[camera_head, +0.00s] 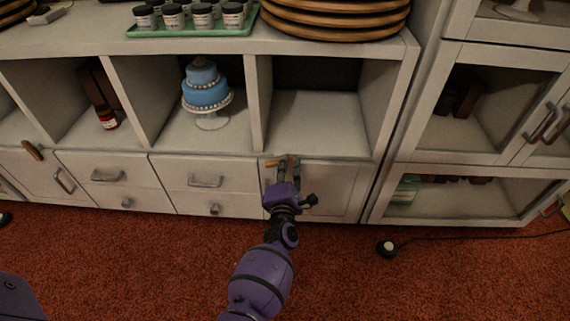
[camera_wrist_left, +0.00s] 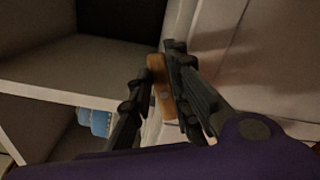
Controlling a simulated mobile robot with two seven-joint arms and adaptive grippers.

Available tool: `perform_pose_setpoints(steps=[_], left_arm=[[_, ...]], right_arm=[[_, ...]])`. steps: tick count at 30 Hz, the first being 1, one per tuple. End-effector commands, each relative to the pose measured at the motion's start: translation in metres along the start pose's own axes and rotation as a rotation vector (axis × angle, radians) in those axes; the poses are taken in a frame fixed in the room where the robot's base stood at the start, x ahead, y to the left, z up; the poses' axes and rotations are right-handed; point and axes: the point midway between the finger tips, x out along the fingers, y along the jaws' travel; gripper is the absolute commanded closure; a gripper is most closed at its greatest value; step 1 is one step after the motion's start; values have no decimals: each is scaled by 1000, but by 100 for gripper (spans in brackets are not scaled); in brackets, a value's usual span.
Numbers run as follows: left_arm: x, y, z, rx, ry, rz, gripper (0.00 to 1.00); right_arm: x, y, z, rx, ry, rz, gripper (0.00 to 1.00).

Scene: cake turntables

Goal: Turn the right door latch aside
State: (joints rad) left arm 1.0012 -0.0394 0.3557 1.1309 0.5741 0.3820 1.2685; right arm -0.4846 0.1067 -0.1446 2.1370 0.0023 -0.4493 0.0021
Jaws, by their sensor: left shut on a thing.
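The right door latch (camera_head: 271,163) is a small wooden bar at the top left of the right lower cabinet door (camera_head: 335,190). In the head view it lies roughly level, partly hidden by my left gripper (camera_head: 287,163). In the left wrist view the latch (camera_wrist_left: 160,85) shows as an orange-brown bar between the dark fingers of my left gripper (camera_wrist_left: 155,95). The gripper is shut on it. The door looks closed. My right gripper is out of view.
Another wooden latch (camera_head: 33,150) is on the far left door. Drawers with metal handles (camera_head: 205,181) lie left of the right door. Open cubbies above hold a blue cake on a stand (camera_head: 207,92) and a red-labelled jar (camera_head: 107,118). A glass-door cabinet (camera_head: 480,190) stands at right.

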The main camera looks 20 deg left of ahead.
Motion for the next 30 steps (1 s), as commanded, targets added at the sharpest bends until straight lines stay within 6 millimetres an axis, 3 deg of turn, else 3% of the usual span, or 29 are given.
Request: perform_pose_setpoints(steps=[15, 30], left_arm=[[0, -10, -2, 362, 1, -2, 100], [0, -11, -3, 443, 1, -1, 100]], right_arm=[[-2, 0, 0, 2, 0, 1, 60], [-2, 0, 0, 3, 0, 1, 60]])
